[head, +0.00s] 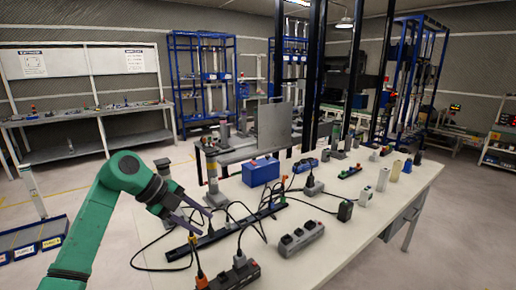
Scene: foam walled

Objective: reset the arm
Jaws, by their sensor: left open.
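My left arm is green and comes in from the lower left of the head view. My left gripper (198,211) is dark with thin fingers spread apart, so it is open. It hovers over the left edge of the white table (345,228), near a black power strip (212,238), with nothing seen between its fingers. I cannot tell its exact height above the table. My right arm and gripper do not show.
The table holds a blue box (260,172), a grey socket block (301,238), another socket block (235,275) with an orange plug, loose black cables, and several small bottles at the right. A workbench (85,118) and blue racks (203,75) stand behind.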

